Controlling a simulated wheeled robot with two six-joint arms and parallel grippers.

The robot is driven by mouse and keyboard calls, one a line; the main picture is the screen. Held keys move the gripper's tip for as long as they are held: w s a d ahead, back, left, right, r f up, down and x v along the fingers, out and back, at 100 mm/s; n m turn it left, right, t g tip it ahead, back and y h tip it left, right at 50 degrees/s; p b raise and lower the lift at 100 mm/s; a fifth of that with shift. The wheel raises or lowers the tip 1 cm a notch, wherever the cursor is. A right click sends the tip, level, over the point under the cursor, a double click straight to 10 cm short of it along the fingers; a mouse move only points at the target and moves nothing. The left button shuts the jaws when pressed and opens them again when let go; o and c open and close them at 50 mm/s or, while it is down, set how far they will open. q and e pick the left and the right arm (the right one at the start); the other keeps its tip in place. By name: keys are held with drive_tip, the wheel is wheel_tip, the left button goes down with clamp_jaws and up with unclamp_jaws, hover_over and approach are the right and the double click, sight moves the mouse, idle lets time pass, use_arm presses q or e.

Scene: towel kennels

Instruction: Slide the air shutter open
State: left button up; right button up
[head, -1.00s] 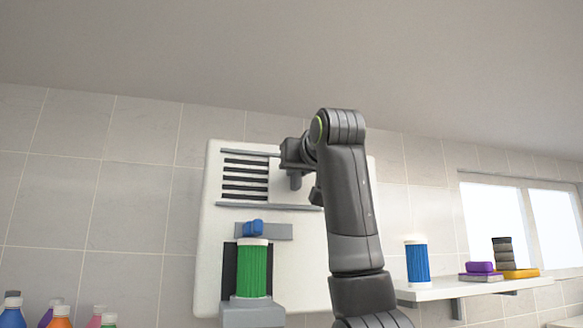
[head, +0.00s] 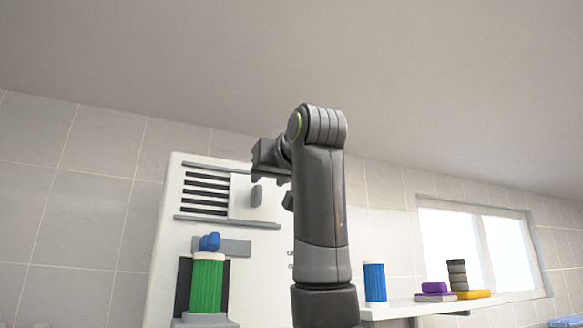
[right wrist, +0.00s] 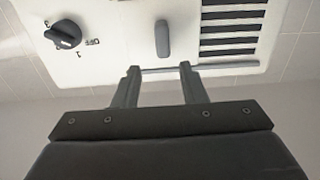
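The air shutter is on a white wall panel (head: 175,262). Dark slats (head: 207,192) show at the left between two grey rails, and a pale plate (head: 241,197) with a grey upright handle (head: 257,195) lies to their right. Whether the plate covers more slats cannot be told. My right gripper (head: 268,168) is above the handle. In the right wrist view, which shows the panel upside down, its two fingers (right wrist: 158,70) are apart and empty. The handle (right wrist: 162,39) lies beyond the fingertips, lined up between them, not gripped. My left gripper is not in view.
Below the shutter are a blue knob (head: 210,242) and a green cylinder (head: 207,284). A dark knob (right wrist: 65,34) shows in the wrist view. A shelf (head: 425,307) at right holds a blue cylinder (head: 375,283) and stacked items, beneath a window (head: 480,245).

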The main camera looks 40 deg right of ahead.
drive_tip(key=b+v, duration=0.3)
drive_tip(key=v, duration=0.9)
drive_tip(key=shift+w, duration=0.1)
